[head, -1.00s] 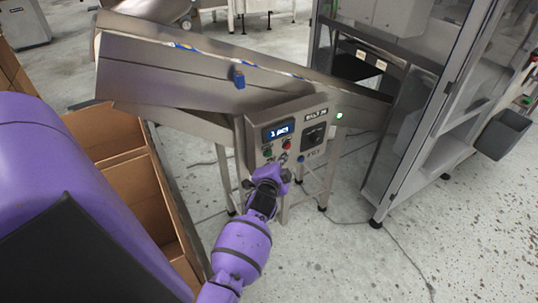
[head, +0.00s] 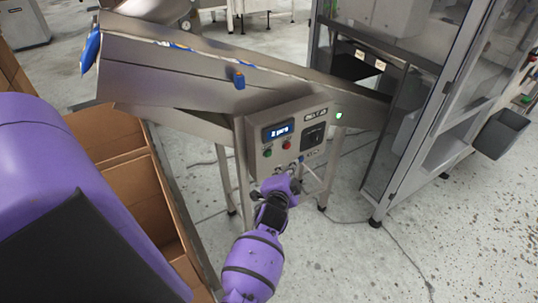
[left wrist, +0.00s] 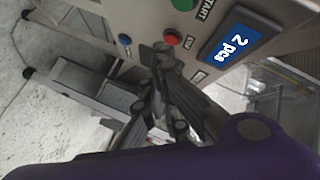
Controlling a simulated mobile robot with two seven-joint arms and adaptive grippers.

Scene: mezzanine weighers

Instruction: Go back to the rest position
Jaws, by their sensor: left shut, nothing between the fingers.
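My left gripper (head: 276,186) is in front of the control panel (head: 296,134) of the weigher, a little below its buttons. In the left wrist view its fingers (left wrist: 162,58) are together with nothing between them, their tips overlapping the lower part of the panel in the picture. A red button (left wrist: 173,38) and a green button (left wrist: 184,4) show just beyond them. The panel's display (head: 278,131) reads 2 pcs. It also shows in the left wrist view (left wrist: 236,42). My right gripper is in neither view.
A sloped steel chute (head: 170,85) rises behind the panel, with a blue packet (head: 91,50) at its left end. An open cardboard box (head: 125,180) stands at left, and a glazed cabinet (head: 430,110) at right. The speckled floor between is clear apart from cables.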

